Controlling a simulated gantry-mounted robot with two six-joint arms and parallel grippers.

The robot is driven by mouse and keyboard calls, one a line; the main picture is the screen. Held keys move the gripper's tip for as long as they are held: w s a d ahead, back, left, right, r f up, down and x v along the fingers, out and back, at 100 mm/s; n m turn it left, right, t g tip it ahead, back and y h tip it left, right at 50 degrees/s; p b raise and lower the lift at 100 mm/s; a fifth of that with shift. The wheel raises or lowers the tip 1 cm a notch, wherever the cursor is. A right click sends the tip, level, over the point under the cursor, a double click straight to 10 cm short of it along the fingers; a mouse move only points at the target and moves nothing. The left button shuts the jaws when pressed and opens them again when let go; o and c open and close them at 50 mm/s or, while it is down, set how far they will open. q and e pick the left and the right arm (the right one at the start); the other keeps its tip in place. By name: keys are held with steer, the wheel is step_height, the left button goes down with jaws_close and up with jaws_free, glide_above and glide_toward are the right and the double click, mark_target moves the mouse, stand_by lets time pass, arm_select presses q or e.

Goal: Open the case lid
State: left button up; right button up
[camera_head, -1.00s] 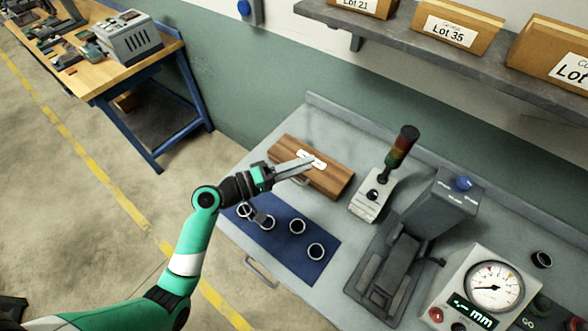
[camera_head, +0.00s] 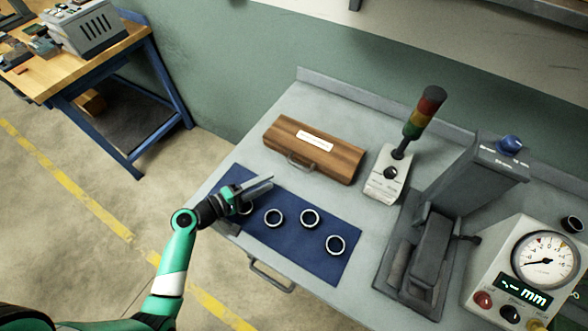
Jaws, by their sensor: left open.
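The wooden case (camera_head: 340,161) lies shut on the grey bench, with a white label (camera_head: 314,141) on its lid and a metal handle (camera_head: 301,163) on its front side. My left gripper (camera_head: 268,181) is open and empty. It is in front of the case, to the lower left of the handle, over the left end of the blue mat, and appears apart from the case. My right gripper is not in view.
Several metal rings lie on the blue mat (camera_head: 290,243), one partly behind my gripper. A signal light (camera_head: 418,118) on a control box (camera_head: 386,181) stands right of the case. A grey machine (camera_head: 430,245) and a dial gauge (camera_head: 546,259) are farther right.

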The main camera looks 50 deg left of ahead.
arm_select(q)
steer(key=b, duration=0.2)
glide_toward(309, 150)
steer(key=w+d+f, duration=0.2)
steer(key=f, duration=0.1)
steer(key=shift+w+d, duration=0.1)
steer(key=shift+w, duration=0.05)
jaws_close()
steer(key=shift+r, duration=0.1)
stand_by(1.0)
